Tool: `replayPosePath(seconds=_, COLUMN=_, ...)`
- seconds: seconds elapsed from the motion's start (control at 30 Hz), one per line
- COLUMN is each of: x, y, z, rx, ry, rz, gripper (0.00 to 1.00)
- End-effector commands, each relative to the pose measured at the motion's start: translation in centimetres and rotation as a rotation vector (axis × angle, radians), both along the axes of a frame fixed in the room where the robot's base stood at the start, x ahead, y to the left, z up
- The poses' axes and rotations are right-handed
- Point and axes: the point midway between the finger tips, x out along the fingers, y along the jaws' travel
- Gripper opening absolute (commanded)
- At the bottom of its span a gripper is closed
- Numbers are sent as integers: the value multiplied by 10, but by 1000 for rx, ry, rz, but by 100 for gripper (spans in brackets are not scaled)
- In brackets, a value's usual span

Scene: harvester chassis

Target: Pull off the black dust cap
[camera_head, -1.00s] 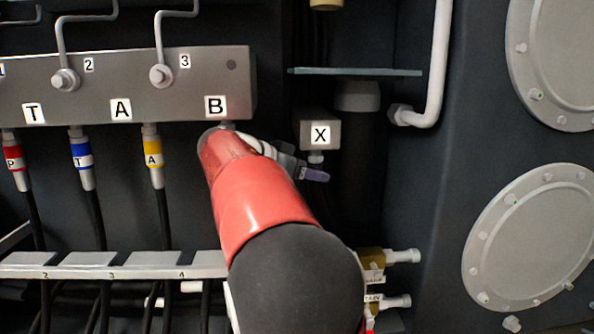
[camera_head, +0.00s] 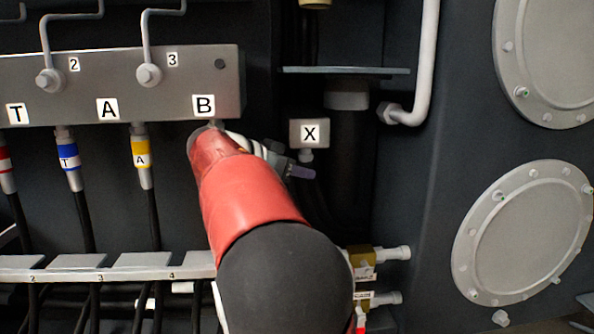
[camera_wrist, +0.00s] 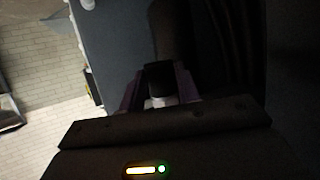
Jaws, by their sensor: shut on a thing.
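In the wrist view my gripper (camera_wrist: 159,90) has its two purple fingers shut around a black piece (camera_wrist: 158,70) with a pale round part just below it. The black piece looks like the dust cap, but the picture is dark and I cannot tell whether it is still seated on a fitting. In the head view my red and black arm covers much of the middle. The cap cannot be made out there.
A grey manifold block (camera_head: 180,85) marked T, A and B is at upper left, with banded hoses below it. A numbered rail (camera_head: 140,262) runs lower left. Brass fittings (camera_head: 362,264) stand right of my arm. A white pipe (camera_head: 428,60) and round covers (camera_head: 525,230) are at right.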

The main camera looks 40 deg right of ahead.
Motion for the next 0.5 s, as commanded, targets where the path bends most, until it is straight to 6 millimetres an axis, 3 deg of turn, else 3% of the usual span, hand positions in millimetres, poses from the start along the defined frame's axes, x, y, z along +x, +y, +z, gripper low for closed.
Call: replayPosePath(seconds=0.5, x=0, y=0, z=-10, rx=0, ry=0, rz=0, gripper=0)
